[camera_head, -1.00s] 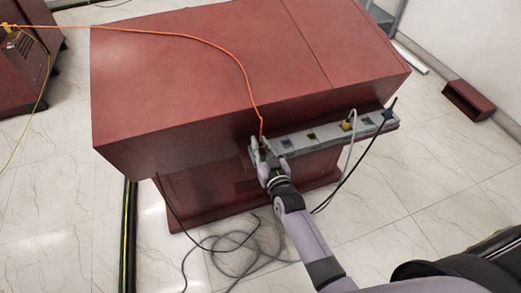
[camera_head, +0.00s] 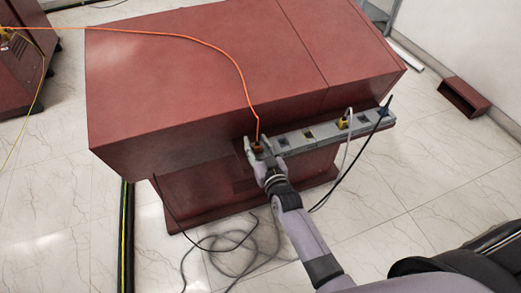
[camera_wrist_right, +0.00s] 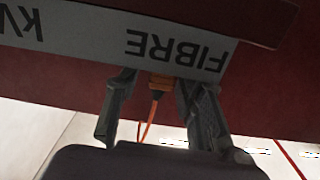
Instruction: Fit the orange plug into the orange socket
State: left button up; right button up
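The orange plug (camera_head: 258,148), at the end of the orange cable (camera_head: 245,80), is at the left end of the grey socket strip (camera_head: 310,135). In the right wrist view the plug (camera_wrist_right: 160,81) shows against the strip's edge by the word FIBRE, its cable trailing away. It appears to be in the strip; the orange socket itself is hidden, so I cannot tell how deep it sits. My right gripper (camera_head: 258,146) is open, with one finger on each side of the plug and a gap between. My left gripper is not in view.
The strip runs along the front of a dark red cabinet (camera_head: 200,75). A yellow plug (camera_head: 342,123) and a blue plug (camera_head: 382,111) sit farther right on it. Loose dark cables (camera_head: 235,250) lie on the pale floor below. Another red cabinet stands at the far left.

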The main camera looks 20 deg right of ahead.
jog(key=s, duration=1.2)
jog(key=shift+d+r, duration=0.2)
jog(key=shift+r, duration=0.2)
jog(key=s+f+n+g, duration=0.1)
jog(key=s+f+g, duration=0.3)
jog(key=f, duration=0.7)
jog(key=s+a+f+g+y, duration=0.1)
jog(key=s+f+g, duration=0.1)
jog(key=s+f, duration=0.6)
jog(key=s+f+n+g, duration=0.1)
jog(key=s+f+g, duration=0.2)
jog(key=f, duration=1)
jog(key=s+d+f+g, duration=0.2)
jog(key=s+f, duration=0.2)
jog(key=s, duration=0.4)
jog(key=s+d+f+g+h, duration=0.1)
jog(key=s+d+f+g, duration=0.1)
jog(key=s, duration=0.6)
jog(key=s+d+f+g, duration=0.3)
jog(key=s+f, duration=0.3)
jog(key=s, duration=0.2)
jog(key=shift+f+h, duration=0.2)
jog(key=shift+h, duration=0.1)
